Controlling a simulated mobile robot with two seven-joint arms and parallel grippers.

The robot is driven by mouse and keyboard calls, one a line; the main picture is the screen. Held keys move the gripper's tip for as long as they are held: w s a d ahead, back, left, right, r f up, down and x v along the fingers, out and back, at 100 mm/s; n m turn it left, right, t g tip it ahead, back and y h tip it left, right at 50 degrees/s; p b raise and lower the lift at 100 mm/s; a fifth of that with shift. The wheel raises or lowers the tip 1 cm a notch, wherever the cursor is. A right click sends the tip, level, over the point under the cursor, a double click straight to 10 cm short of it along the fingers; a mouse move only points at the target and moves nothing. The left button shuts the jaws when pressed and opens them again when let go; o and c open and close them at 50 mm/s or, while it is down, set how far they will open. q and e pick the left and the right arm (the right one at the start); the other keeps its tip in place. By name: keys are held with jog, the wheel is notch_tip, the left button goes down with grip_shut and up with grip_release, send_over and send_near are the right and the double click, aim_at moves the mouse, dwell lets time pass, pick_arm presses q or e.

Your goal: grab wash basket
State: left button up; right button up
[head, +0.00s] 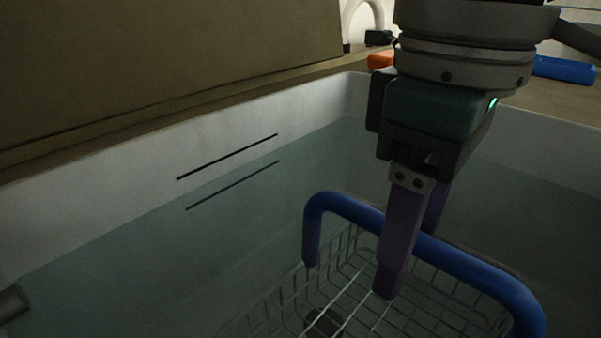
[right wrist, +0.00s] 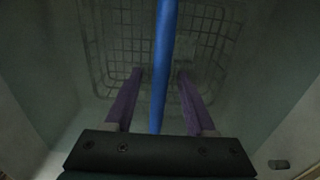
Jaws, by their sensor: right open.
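The wash basket (head: 415,300) is a wire basket with a thick blue arched handle (head: 465,262), sitting low in a tank of water. My right gripper (head: 408,262) comes down from above at the handle, with purple fingers. One finger is in front of the handle and the other is behind it. In the right wrist view the blue handle (right wrist: 164,65) runs between the two open fingers (right wrist: 158,85), with gaps on both sides. The wire mesh (right wrist: 112,40) shows below the fingers. My left gripper is not in view.
The tank's pale wall (head: 110,165) has two dark parallel lines on it and surrounds the basket. A blue object (head: 563,70) and an orange object (head: 380,61) lie on the ledge behind. Open water lies left of the basket.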

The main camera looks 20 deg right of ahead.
grip_shut()
dwell(0.4)
jog(key=shift+w, duration=0.1)
dwell(0.9)
